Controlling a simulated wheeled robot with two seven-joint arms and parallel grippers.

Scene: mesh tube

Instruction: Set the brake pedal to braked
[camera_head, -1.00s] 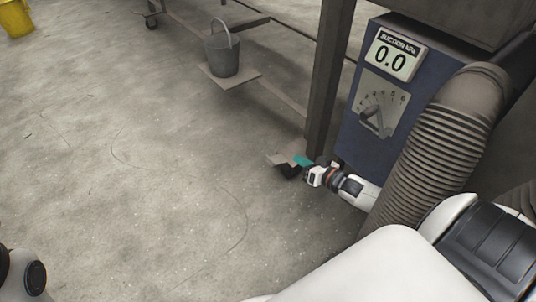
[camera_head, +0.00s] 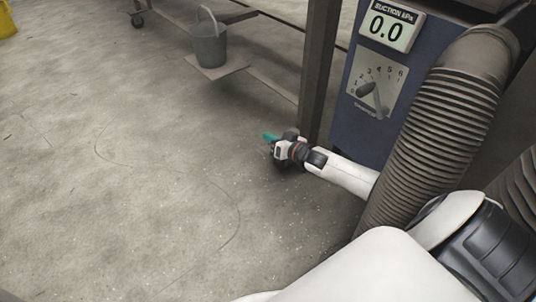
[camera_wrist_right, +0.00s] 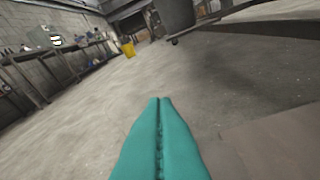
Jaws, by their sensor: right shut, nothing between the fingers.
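My right gripper (camera_head: 270,138) has teal fingers and is low near the floor, at the foot of the dark post. It is shut and empty; the right wrist view shows the two teal fingers pressed together (camera_wrist_right: 160,102). I cannot clearly make out the brake pedal; the wrist covers the area at the post's foot, where only dark shapes show. In the right wrist view, a flat brown-grey surface (camera_wrist_right: 275,145) lies just right of the fingers; I cannot tell whether it is part of the pedal. My left gripper is not in view.
The dark post (camera_head: 318,75) stands beside the blue suction unit (camera_head: 350,128), which reads 0.0 and has a dial (camera_head: 378,85). A ribbed hose (camera_head: 440,125) runs down at the right. A grey bucket (camera_head: 209,45) stands on a low plate. The floor at left is clear.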

